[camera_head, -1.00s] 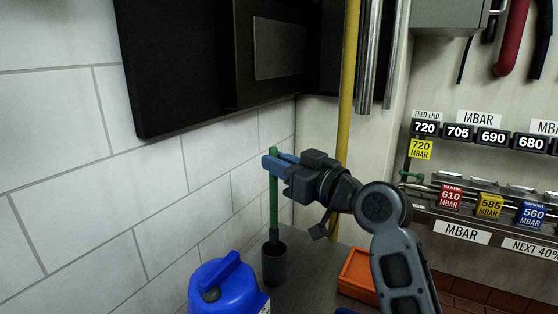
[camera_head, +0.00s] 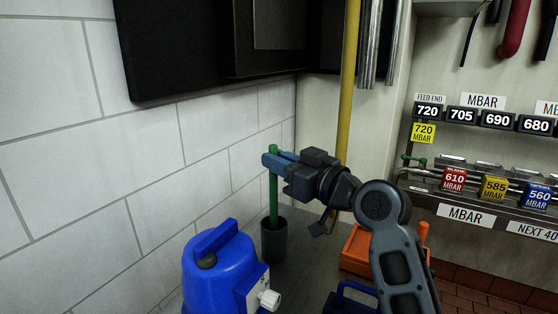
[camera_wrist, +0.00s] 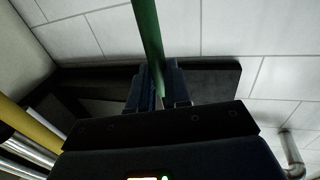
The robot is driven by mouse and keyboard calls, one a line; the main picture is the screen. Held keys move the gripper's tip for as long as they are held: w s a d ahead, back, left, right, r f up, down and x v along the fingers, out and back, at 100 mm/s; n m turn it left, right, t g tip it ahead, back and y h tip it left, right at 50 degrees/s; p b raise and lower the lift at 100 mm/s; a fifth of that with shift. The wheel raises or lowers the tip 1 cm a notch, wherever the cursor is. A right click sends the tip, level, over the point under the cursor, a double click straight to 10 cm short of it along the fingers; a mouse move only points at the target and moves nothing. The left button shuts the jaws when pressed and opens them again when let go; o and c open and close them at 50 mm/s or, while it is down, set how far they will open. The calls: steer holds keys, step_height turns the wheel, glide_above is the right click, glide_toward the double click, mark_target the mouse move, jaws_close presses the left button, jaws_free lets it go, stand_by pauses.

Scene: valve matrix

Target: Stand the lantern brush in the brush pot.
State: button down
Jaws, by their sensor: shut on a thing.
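The lantern brush (camera_head: 273,198) is a green rod standing upright, with its lower end inside the dark brush pot (camera_head: 274,243) in the head view. The pot's wall hides the brush's lower end, so I cannot tell whether it rests on the bottom. My gripper (camera_head: 278,160) is shut on the upper part of the green rod, above the pot. In the wrist view the green rod (camera_wrist: 147,35) passes between the two blue fingers.
A blue container (camera_head: 222,267) with a handle and white tap stands left of and nearer than the pot. An orange tray (camera_head: 356,250) lies to the right, with a blue item (camera_head: 350,298) in front. A tiled wall (camera_head: 150,200) runs close behind on the left.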

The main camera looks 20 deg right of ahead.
steer(key=c, duration=1)
jaws_free()
steer(key=shift+s+d, duration=0.1)
steer(key=shift+s, duration=0.05)
steer(key=b+v, duration=0.1)
steer(key=v, duration=0.6)
steer(key=shift+s, duration=0.25)
steer(key=shift+s+d, duration=0.1)
steer(key=shift+d, duration=0.05)
